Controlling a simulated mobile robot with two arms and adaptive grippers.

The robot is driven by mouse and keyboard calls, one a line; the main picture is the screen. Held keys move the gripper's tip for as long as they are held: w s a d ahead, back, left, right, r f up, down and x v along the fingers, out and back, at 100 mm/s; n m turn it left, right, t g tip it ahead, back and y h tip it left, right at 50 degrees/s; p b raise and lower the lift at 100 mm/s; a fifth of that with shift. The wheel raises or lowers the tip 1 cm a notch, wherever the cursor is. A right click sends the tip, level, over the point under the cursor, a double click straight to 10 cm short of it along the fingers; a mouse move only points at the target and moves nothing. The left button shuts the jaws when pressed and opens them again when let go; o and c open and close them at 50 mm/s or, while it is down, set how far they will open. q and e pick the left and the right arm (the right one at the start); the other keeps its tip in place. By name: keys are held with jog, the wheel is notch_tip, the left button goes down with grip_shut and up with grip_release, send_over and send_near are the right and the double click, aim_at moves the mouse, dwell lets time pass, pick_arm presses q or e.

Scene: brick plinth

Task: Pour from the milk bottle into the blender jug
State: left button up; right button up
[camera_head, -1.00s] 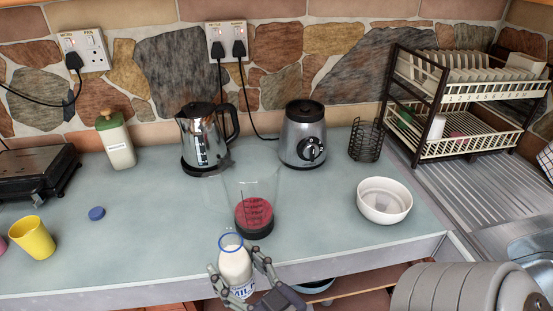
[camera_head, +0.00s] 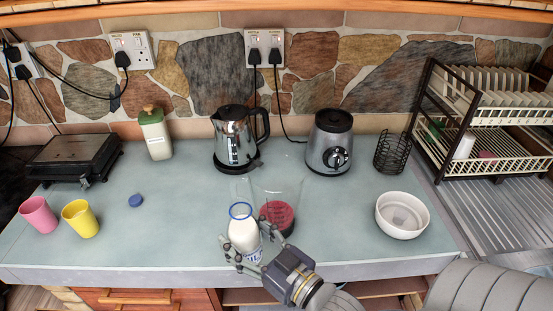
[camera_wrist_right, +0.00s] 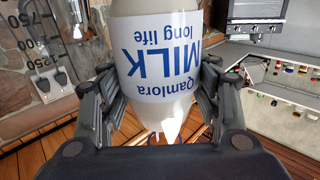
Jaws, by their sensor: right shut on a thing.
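The milk bottle (camera_head: 242,232) is white with a blue ring at its open mouth and stands close to upright. My right gripper (camera_head: 248,250) is shut around its lower body. The right wrist view shows the fingers (camera_wrist_right: 158,88) on both sides of the bottle's label (camera_wrist_right: 160,62). Jug markings show in the wrist view (camera_wrist_right: 38,42). My left gripper is out of view.
A kettle (camera_head: 233,140) and the blender base (camera_head: 329,145) stand behind the jug. A white bowl (camera_head: 402,218) is to the right. A blue cap (camera_head: 135,200), yellow cup (camera_head: 80,219) and pink cup (camera_head: 38,215) lie left. The counter between cap and bottle is clear.

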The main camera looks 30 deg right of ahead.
jog(key=w+d+r+n+y+p, duration=0.1)
jog(key=w+r+p, duration=0.3)
jog(key=r+p, duration=0.1)
jog(key=w+d+r+n+g+y+p, duration=0.1)
jog(key=w+d+r+y+p, duration=0.1)
jog(key=r, duration=0.6)
jog(key=w+p, duration=0.1)
jog(key=p, duration=0.1)
jog(key=shift+w+p, duration=0.35)
jog(key=shift+d+r, duration=0.1)
